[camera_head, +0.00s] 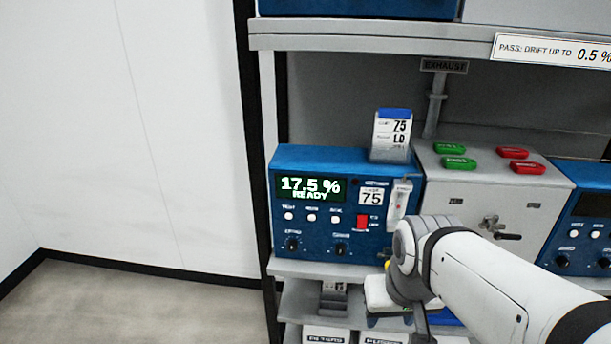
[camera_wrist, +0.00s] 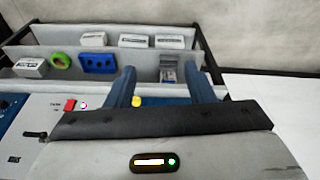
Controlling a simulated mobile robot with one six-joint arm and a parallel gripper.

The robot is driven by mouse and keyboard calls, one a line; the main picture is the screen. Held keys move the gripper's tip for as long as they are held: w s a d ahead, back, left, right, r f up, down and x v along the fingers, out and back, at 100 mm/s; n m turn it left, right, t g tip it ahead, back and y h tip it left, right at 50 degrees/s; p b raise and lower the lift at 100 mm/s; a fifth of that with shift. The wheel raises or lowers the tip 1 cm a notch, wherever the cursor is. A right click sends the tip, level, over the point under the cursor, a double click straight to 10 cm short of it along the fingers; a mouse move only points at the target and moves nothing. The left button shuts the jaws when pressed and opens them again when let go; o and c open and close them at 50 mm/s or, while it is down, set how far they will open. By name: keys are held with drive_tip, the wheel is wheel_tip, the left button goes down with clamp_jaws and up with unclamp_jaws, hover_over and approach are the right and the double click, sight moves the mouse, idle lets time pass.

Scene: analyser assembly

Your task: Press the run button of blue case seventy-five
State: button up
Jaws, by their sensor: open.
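The blue case labelled 75 (camera_head: 318,180) stands on the shelf in the head view, its display (camera_head: 311,188) reading 17.5 % READY. Its front has three small white buttons (camera_head: 312,217) in a row, a red switch (camera_head: 363,222) and dark knobs (camera_head: 292,243). The button captions are too small to read. My gripper (camera_wrist: 161,78) shows in the wrist view with two blue fingers apart and nothing held between them. In the head view my wrist is low, at the right of the case front, and the fingers are mostly hidden there.
A grey unit (camera_head: 450,195) with green and red pads stands right of the case, and another blue case (camera_head: 583,225) beyond it. A lower shelf (camera_head: 300,300) holds small boxes. Wrist view shows a compartmented rack (camera_wrist: 100,30). A white wall (camera_head: 120,120) and open floor are at left.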

drive_tip(key=shift+c, duration=0.2)
clamp_jaws()
idle(1.4)
